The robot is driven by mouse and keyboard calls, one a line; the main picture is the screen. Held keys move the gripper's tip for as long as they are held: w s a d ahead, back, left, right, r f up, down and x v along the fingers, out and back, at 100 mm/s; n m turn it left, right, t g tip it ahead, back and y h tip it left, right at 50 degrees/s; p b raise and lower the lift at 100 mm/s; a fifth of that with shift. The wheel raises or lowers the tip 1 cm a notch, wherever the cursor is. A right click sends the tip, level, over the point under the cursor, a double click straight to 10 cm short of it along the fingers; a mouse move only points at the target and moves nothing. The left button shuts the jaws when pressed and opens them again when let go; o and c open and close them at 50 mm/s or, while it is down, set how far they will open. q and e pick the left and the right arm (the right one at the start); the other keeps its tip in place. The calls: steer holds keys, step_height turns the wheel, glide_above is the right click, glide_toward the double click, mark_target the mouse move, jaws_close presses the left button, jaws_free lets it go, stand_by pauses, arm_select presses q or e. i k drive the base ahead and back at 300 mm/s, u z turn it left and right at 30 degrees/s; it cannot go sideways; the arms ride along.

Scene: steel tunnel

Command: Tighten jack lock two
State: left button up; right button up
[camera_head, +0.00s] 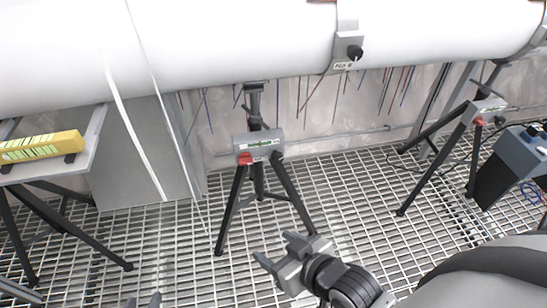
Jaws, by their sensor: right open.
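Two black tripod jacks stand under the white pipe (220,40). The middle jack has a grey lock box (262,143) with a green label and a red knob (245,159) at its lower left. The right jack has a similar lock box (487,106) with a red knob (479,121). I cannot read which is lock two. My right gripper (276,250) is open and empty, in front of and below the middle jack in the picture.
A yellow bar (40,147) lies on a grey shelf (92,140) at the left, above black legs. A dark box (505,170) with cables stands at the right. A clamp with a black knob (354,52) sits on the pipe. The grating floor (360,215) is mostly clear.

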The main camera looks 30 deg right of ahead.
mark_target(477, 121)
steer(key=z, duration=3.25)
steer(key=i, duration=2.2)
steer(key=u, duration=2.8)
steer(key=i, duration=0.1)
steer(key=z, duration=0.15)
